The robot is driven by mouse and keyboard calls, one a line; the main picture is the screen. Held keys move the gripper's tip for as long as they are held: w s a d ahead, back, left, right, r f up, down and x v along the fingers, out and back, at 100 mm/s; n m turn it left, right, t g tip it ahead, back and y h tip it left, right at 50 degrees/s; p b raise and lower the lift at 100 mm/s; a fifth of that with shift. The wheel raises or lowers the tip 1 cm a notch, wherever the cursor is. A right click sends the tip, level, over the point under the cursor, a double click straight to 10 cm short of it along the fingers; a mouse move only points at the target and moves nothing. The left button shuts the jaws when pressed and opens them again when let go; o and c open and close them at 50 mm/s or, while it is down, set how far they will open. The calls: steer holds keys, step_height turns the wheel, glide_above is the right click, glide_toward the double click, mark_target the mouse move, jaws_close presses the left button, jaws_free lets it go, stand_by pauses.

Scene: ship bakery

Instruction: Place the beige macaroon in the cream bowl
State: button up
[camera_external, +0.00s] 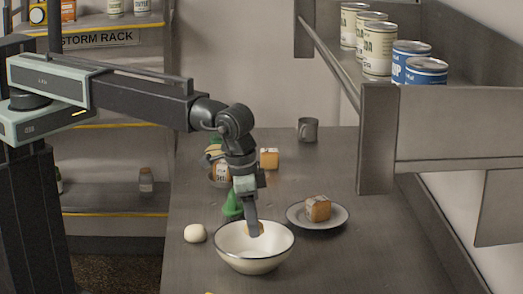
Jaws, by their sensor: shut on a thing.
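The cream bowl (254,268) stands on the grey counter and has a dark rim. My gripper (254,229) points down over the back part of the bowl's opening. It is shut on the beige macaroon (261,228), a small tan piece that shows beside the fingers. The fingers cover most of the macaroon. I cannot tell whether it touches the bowl.
A white round bun (195,233) lies left. A green cone-shaped thing (232,206), another cube (269,158) and a grey mug (308,130) are behind. A shelf (440,125) with cans overhangs the right.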

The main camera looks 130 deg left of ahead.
step_height(320, 180, down, 8)
steer(key=b, duration=0.6)
steer(key=shift+f+b, duration=0.15)
steer(key=shift+b, duration=0.15)
steer(key=shift+r, duration=0.25)
steer(key=shift+f, duration=0.15)
steer(key=o, duration=0.9)
